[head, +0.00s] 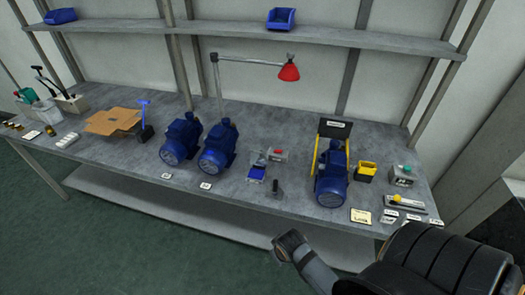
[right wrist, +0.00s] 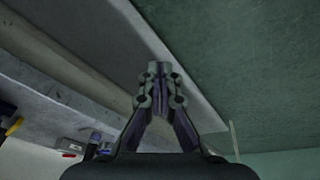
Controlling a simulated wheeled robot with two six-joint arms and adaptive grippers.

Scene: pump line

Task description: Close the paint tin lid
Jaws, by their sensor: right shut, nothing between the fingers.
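I cannot make out a paint tin or its lid for sure in either view. A pale grey container (head: 46,112) stands at the far left of the bench, too small to tell what it is. My right gripper (head: 286,243) is in front of the bench's front edge, apart from everything on it. In the right wrist view its fingers (right wrist: 157,72) are together and empty. My left gripper is not in view.
The grey bench (head: 285,120) holds several blue pumps (head: 217,150), a cardboard piece (head: 113,121), a red lamp (head: 288,73), a yellow bin (head: 366,172) and a grey button box (head: 402,175). A lower shelf (head: 200,216) runs underneath. An upper shelf (head: 200,38) runs above.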

